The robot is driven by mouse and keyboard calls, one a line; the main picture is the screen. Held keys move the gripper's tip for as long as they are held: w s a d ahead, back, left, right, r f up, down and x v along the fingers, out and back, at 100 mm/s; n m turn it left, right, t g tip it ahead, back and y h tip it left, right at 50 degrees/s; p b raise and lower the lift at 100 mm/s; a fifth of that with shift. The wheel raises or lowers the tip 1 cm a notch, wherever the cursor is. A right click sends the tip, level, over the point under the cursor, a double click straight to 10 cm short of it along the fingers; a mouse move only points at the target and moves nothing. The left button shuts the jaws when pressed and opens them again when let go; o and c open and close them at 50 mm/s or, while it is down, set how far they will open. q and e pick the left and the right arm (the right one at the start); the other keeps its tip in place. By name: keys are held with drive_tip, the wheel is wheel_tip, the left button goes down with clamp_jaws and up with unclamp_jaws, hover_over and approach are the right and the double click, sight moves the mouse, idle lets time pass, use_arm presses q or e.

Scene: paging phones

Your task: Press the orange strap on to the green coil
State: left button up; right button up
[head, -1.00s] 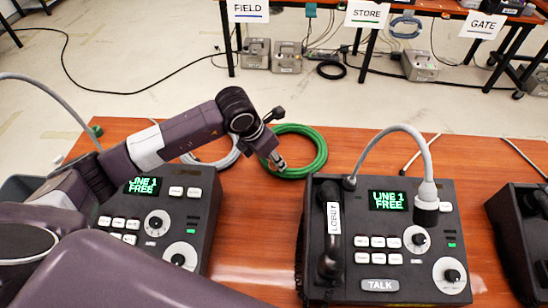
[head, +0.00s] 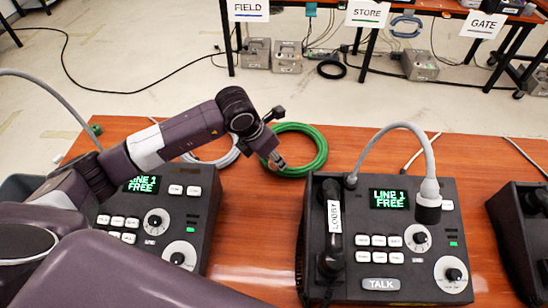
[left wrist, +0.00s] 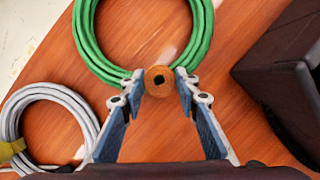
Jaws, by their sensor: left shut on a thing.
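The green coil (head: 322,150) lies on the wooden table behind the phones; its near edge also shows in the left wrist view (left wrist: 84,40). My left gripper (head: 276,162) is at the coil's near-left side. In the left wrist view its fingertips (left wrist: 159,86) are closed on a small round orange-brown piece with a dark square centre, which I take as the orange strap (left wrist: 159,71). The strap appears at the coil's near edge; I cannot tell whether it touches. In the head view the strap is too small to make out. My right gripper is not in view.
A grey-white coil (left wrist: 18,103) with an olive tie (left wrist: 10,149) lies left of the green one. Phone consoles stand at the left (head: 172,215), the middle (head: 455,235) and the right edge (head: 515,235). Bare table (head: 250,225) shows between the left two.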

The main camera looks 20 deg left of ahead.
use_arm(q)
drive_tip(key=shift+s+f, duration=0.1)
drive_tip(key=shift+f, duration=0.05)
drive_tip(key=o, duration=1.4)
drive_tip(key=shift+r+p, duration=1.95)
drive_tip(key=shift+r, duration=1.65)
